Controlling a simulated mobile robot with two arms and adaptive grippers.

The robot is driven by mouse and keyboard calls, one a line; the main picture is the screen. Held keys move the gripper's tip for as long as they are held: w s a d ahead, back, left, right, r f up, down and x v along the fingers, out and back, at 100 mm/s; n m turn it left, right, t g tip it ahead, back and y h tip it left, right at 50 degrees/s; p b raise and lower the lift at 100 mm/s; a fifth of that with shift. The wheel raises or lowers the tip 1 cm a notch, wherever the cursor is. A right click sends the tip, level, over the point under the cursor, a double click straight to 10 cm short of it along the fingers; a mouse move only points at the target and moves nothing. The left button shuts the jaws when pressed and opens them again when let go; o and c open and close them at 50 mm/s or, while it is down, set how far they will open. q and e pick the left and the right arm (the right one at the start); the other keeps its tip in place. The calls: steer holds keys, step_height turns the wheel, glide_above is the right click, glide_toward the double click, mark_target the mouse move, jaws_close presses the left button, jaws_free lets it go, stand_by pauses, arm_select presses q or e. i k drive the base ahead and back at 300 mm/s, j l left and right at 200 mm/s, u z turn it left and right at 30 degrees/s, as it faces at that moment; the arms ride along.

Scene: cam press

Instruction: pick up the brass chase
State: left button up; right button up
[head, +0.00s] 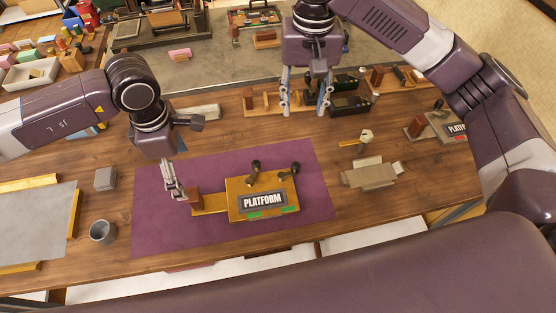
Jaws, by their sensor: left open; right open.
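The brass chase (235,208) lies flat on a purple mat (160,235). It has a dark plate reading "PLATFORM" (262,201), two dark knobs at its far side, green pieces along its near edge and a brown grip block (195,199) on a brass bar at its left end. My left gripper (178,196) is open at the brown block; its fingers partly cover it, and I cannot tell whether they touch it. My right gripper (305,108) is open, its fingers pointing down near a wooden rack at the back.
A similar grey chase (430,127) with lettering lies at the right. A grey cross-shaped piece (370,174) and a small hammer-like tool (360,139) lie right of the mat. A grey cup (103,232) and grey block (105,179) stand left of it.

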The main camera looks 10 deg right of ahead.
mark_target(269, 197)
steer(key=k, duration=1.5)
